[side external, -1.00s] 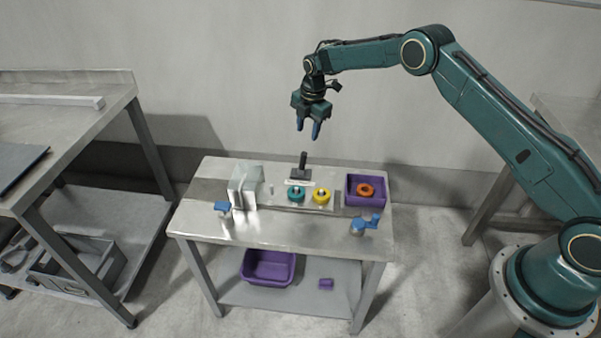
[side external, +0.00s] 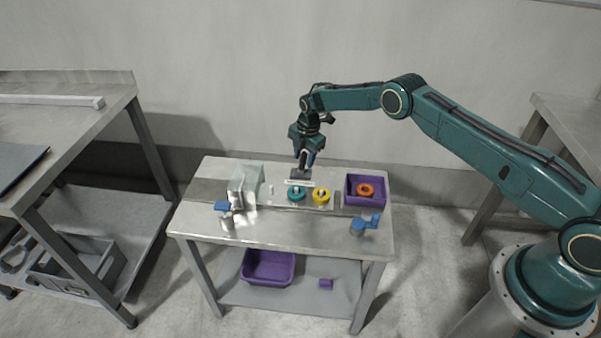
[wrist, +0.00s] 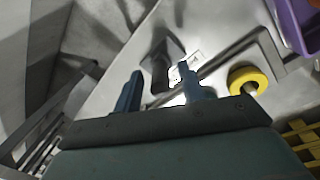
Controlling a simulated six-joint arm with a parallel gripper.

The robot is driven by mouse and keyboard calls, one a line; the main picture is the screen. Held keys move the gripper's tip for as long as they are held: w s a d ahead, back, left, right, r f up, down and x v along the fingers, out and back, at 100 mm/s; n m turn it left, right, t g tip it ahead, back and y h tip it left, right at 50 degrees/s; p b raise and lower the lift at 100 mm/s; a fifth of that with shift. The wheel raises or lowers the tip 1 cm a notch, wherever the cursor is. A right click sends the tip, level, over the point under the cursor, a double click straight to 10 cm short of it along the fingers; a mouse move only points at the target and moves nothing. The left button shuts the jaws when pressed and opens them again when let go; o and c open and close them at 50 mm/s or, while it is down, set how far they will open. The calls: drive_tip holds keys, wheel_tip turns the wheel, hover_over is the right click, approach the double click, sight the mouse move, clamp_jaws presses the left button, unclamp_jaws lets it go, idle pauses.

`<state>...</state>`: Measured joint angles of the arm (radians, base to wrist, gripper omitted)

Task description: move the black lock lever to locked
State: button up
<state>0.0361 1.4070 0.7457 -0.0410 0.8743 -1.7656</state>
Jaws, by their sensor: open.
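The black lock lever (side external: 300,174) stands at the back of the metal table, on a dark base. Its upper part is mostly hidden behind my gripper (side external: 306,162) in the side view. My gripper points down at the lever and is open. In the wrist view the dark lever (wrist: 160,60) shows in the gap between the two blue fingertips (wrist: 160,72). I cannot tell whether either finger touches it. A small white label (side external: 299,183) lies in front of the lever's base.
A teal ring (side external: 296,194) and a yellow ring (side external: 321,196) sit in front of the lever. A purple bin (side external: 378,203) with an orange ring (side external: 365,190) stands right. A clear box (side external: 243,186) stands left. Blue-topped fittings (side external: 222,207) (side external: 366,224) are near the front.

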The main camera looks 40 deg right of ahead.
drive_tip(key=shift+w+f, duration=0.1)
drive_tip(key=shift+f, duration=0.9)
clamp_jaws()
